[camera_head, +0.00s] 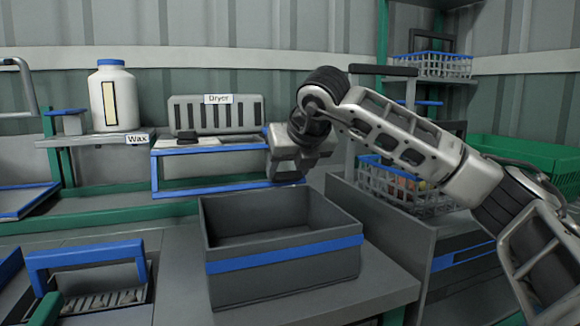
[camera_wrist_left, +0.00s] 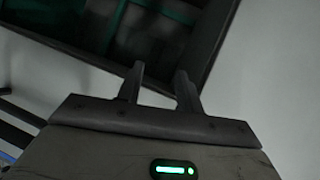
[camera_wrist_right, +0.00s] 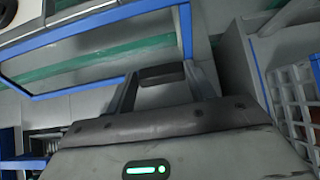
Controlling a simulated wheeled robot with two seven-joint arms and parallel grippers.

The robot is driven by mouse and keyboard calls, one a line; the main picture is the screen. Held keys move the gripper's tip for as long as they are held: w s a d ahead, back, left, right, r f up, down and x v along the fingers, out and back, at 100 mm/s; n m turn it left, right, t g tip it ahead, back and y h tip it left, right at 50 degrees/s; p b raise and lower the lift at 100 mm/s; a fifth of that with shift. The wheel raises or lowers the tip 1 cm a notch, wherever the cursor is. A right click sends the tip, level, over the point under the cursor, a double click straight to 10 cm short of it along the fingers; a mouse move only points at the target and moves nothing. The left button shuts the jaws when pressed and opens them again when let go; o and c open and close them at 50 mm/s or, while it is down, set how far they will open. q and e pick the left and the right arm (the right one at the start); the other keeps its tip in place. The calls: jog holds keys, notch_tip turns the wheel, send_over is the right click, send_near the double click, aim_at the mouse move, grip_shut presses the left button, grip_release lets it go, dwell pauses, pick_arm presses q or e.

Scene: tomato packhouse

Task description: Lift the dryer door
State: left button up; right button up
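The dryer (camera_head: 184,113), a grey vented box labelled "Dryer", stands against the back wall. Its blue-edged front (camera_head: 220,149) faces me, with a dark handle-like piece (camera_head: 186,139) on top. My right gripper (camera_head: 287,176) is at the right end of this front; my wrist hides that corner. In the right wrist view its two fingers (camera_wrist_right: 160,80) are apart, with a dark bar (camera_wrist_right: 162,74) showing between the tips; I cannot tell if they touch it. A blue frame (camera_wrist_right: 100,25) shows beyond. My left gripper (camera_wrist_left: 160,80) is open and empty, outside the head view.
A grey crate with a blue band (camera_head: 285,262) stands on the table in front of the dryer. A white jug (camera_head: 112,100) stands on the Wax shelf at left. White wire baskets (camera_head: 405,190) and a green crate (camera_head: 525,152) are at right. A blue-handled frame (camera_head: 85,255) is front left.

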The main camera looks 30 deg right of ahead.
jog(key=c, duration=0.7)
pick_arm(q)
jog(key=shift+f, duration=0.1)
pick_arm(e)
jog(key=shift+c, duration=0.2)
pick_arm(q)
jog(key=shift+s+a+f, duration=0.1)
jog(key=shift+s+f, duration=0.15)
jog(key=shift+s, duration=0.05)
jog(key=shift+s+a+r+p, duration=0.15)
jog(key=shift+p, duration=0.3)
pick_arm(e)
jog(key=shift+r, duration=0.15)
